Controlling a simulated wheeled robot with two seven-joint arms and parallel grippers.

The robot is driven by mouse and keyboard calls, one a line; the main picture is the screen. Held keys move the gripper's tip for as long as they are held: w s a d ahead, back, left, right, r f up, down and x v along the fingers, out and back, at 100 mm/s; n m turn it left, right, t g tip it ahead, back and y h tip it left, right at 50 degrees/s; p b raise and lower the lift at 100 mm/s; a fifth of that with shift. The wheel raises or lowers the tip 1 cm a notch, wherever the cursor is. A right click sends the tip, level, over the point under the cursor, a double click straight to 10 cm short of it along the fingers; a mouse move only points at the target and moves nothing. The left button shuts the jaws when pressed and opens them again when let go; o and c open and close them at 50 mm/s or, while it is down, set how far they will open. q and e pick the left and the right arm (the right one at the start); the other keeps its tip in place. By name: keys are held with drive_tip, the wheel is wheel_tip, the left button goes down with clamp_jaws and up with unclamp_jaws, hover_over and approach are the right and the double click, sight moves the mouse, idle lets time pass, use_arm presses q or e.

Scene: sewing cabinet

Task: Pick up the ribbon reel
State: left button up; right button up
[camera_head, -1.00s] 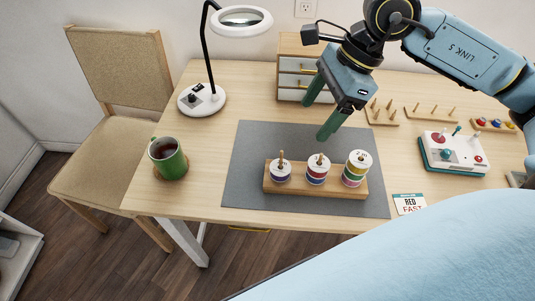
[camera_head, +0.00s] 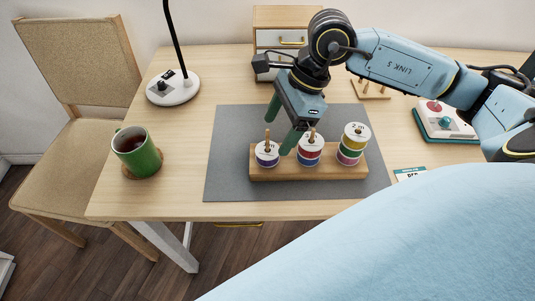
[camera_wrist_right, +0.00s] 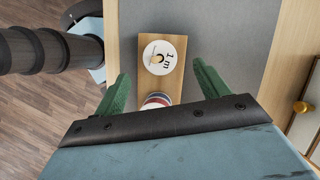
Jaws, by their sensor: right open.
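A wooden peg rack (camera_head: 293,175) holds ribbon reels with white tops on three pegs. The left peg has a purple-and-white reel (camera_head: 267,156), the middle one red and blue reels (camera_head: 310,153), and the right one yellow, green and pink reels (camera_head: 353,146). My right gripper (camera_head: 280,128) is open and empty, its fingers above and behind the left and middle pegs. In the right wrist view, a reel top marked "1 m" (camera_wrist_right: 161,55) lies beyond the open fingers (camera_wrist_right: 162,88); the red-and-blue stack (camera_wrist_right: 157,99) is partly hidden by the gripper. My left gripper is out of view.
The rack stands on a grey mat (camera_head: 225,150) on the wooden table (camera_head: 190,125). A green mug (camera_head: 138,155) and a lamp base (camera_head: 173,88) stand left. A small drawer unit (camera_head: 285,40) is behind; a red-and-white device (camera_head: 445,121) is right.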

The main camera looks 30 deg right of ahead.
sight(269, 147)
drive_tip(key=shift+b+x, duration=0.6)
drive_tip(key=shift+x, duration=2.6)
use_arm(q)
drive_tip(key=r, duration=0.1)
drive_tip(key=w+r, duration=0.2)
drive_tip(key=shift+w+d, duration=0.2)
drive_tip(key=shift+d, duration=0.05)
use_arm(e)
drive_tip(key=shift+c, duration=0.3)
drive_tip(key=shift+d, duration=0.1)
drive_tip(key=c, duration=1)
